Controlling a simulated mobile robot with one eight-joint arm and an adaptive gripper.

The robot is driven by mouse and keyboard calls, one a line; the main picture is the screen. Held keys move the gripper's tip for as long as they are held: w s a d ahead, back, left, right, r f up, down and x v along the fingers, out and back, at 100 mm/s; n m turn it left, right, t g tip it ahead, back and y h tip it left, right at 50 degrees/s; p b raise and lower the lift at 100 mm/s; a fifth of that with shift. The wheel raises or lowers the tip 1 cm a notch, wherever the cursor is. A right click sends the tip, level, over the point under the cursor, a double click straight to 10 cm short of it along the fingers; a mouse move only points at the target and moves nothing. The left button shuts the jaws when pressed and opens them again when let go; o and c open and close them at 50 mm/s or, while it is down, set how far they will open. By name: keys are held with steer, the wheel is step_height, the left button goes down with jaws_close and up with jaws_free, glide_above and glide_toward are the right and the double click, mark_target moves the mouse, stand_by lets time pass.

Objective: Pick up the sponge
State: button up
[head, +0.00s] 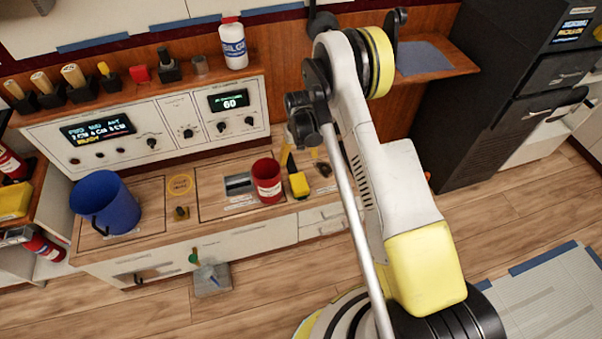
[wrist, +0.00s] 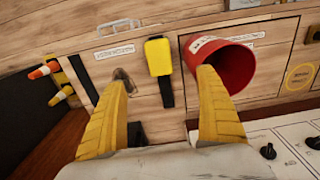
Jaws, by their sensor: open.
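A small yellow block, which I take for the sponge (head: 299,186), lies on the wooden counter just right of the red cup. A black strip extends from it towards the control panel. In the wrist view the sponge (wrist: 158,57) is beyond the fingertips, roughly centred between them, and not touched. My gripper (head: 300,157) is open and empty, with its yellow fingers on the panel side of the sponge. The gripper (wrist: 164,80) also shows in the wrist view, its right finger overlapping the red cup. My arm hides part of the counter in the head view.
The red cup (head: 267,180) is close beside the sponge. A dark small item (head: 323,169) is on its other side. The control panel (head: 150,125) rises behind. Another yellow block (head: 13,201) is far left.

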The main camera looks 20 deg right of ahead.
steer(key=b, duration=0.3)
glide_above(300, 184)
step_height(300, 184, down, 11)
steer(key=shift+w+a+f, duration=0.1)
step_height(300, 184, down, 7)
steer(key=b, duration=0.3)
steer(key=shift+f, duration=0.1)
steer(key=c, duration=1.1)
